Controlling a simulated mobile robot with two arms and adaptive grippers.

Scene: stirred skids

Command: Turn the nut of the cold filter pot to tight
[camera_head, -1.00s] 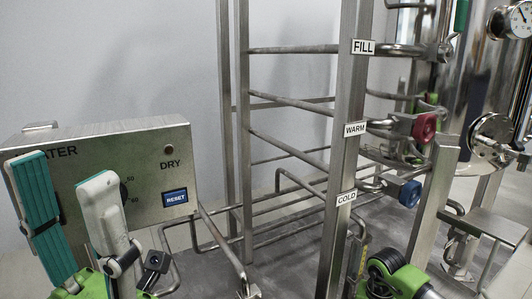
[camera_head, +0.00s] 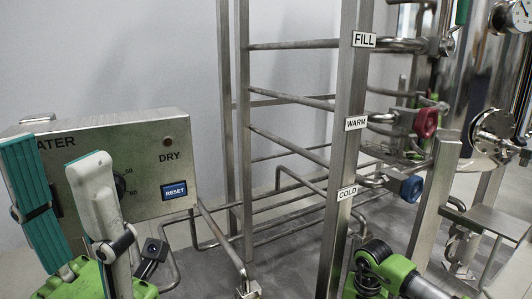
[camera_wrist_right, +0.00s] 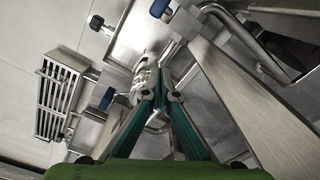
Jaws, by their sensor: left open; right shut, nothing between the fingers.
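A COLD label (camera_head: 347,192) is on the upright post, with a blue knob (camera_head: 411,188) on a low pipe behind it. I cannot surely pick out the cold filter pot or its nut in the head view. In the right wrist view a small metal cylindrical fitting (camera_wrist_right: 146,78) is just beyond my right gripper (camera_wrist_right: 161,82), whose teal fingers are shut and empty. Whether they touch it I cannot tell. My right wrist shows low in the head view, its fingertips hidden. My left gripper (camera_head: 52,153) is open and empty before the heater box.
The heater box (camera_head: 150,160) with a blue RESET button stands at left. The steel post (camera_head: 345,120) rises mid-view, with pipes behind it. A red knob (camera_head: 426,123) is beside the WARM label. A shiny tank and steel platform (camera_head: 495,225) stand at right.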

